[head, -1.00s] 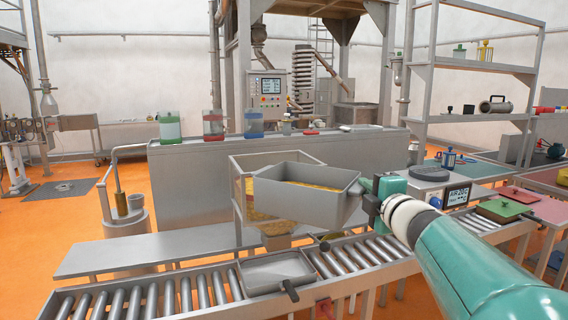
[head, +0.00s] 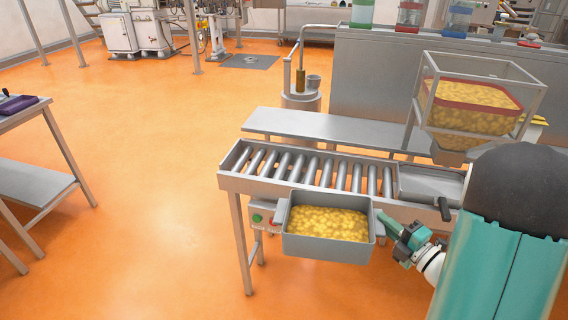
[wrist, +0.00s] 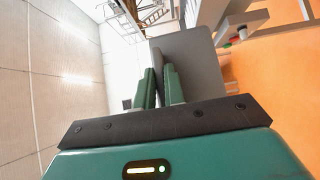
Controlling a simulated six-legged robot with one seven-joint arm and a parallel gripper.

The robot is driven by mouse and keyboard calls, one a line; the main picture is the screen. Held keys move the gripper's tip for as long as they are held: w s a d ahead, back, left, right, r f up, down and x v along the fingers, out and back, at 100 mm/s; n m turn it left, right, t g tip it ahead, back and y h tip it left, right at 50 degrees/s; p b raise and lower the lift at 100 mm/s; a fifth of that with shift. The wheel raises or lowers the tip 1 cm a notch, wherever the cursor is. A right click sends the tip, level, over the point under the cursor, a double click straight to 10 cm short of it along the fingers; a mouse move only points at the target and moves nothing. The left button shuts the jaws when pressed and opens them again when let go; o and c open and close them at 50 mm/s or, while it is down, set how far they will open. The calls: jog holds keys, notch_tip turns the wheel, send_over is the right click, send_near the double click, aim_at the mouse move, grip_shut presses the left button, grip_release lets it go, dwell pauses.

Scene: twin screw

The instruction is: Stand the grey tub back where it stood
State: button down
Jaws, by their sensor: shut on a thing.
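The grey tub (head: 325,248) is an open rectangular box holding yellow pieces. I cannot tell from these views whether anything supports the tub from below.
The roller conveyor (head: 312,173) has bare rollers behind the tub. A grey tray (head: 432,182) with a black-knobbed handle is at its right. A clear-sided hopper (head: 478,95) holds yellow pieces. A control box with red and green buttons (head: 262,218) hangs at the conveyor's front. Orange floor lies open left.

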aim_at(328, 225)
jog(key=w+a+f+n+g+y, duration=0.2)
jog(key=a+f, duration=0.3)
jog(key=f, duration=0.2)
jog(key=w+a+f+n+g+y, duration=0.2)
jog(key=a+f+y, duration=0.1)
jog(key=a+f, duration=0.3)
jog(key=shift+w+f+g, duration=0.3)
jog(key=shift+w+f, duration=0.1)
jog(key=shift+f, duration=0.4)
jog(key=shift+w, duration=0.15)
